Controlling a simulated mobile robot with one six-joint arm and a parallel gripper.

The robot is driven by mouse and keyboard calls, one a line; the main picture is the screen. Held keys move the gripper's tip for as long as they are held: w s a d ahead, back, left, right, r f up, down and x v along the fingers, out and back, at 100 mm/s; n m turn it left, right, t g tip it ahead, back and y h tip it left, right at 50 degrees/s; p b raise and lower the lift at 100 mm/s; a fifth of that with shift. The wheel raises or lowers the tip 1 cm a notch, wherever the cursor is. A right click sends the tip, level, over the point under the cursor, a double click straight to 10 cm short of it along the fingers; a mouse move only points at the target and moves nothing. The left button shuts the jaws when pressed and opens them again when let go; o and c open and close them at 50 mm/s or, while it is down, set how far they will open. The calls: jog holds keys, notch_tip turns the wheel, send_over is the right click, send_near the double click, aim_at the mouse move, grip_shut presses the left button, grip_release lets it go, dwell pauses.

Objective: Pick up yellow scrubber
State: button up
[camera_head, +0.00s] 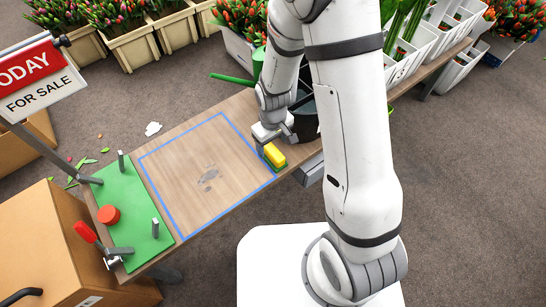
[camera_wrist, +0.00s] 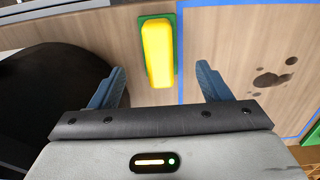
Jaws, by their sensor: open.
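The yellow scrubber (camera_head: 274,154) is a small yellow block with a green underside. It lies on the wooden table (camera_head: 180,150), at the right edge of the blue taped outline. My gripper (camera_head: 270,142) is right beside the scrubber in the head view.
A dark bucket (camera_head: 305,115) stands just right of my gripper. A green board (camera_head: 130,212) with a red puck (camera_head: 108,215) and clamps lies at the table's left end. A grey stain (camera_head: 208,177) marks the outlined area, which is otherwise clear. Tulip crates (camera_head: 130,48) stand behind.

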aim_at(273, 151)
notch_tip(273, 151, down, 6)
jog(key=shift+f+b, duration=0.15)
jog(key=shift+b, duration=0.85)
jog(key=c, duration=1.1)
jog(key=shift+r, duration=0.2)
notch_tip(273, 151, up, 18)
jog(key=p, duration=0.5)
jog(key=shift+f, duration=0.15)
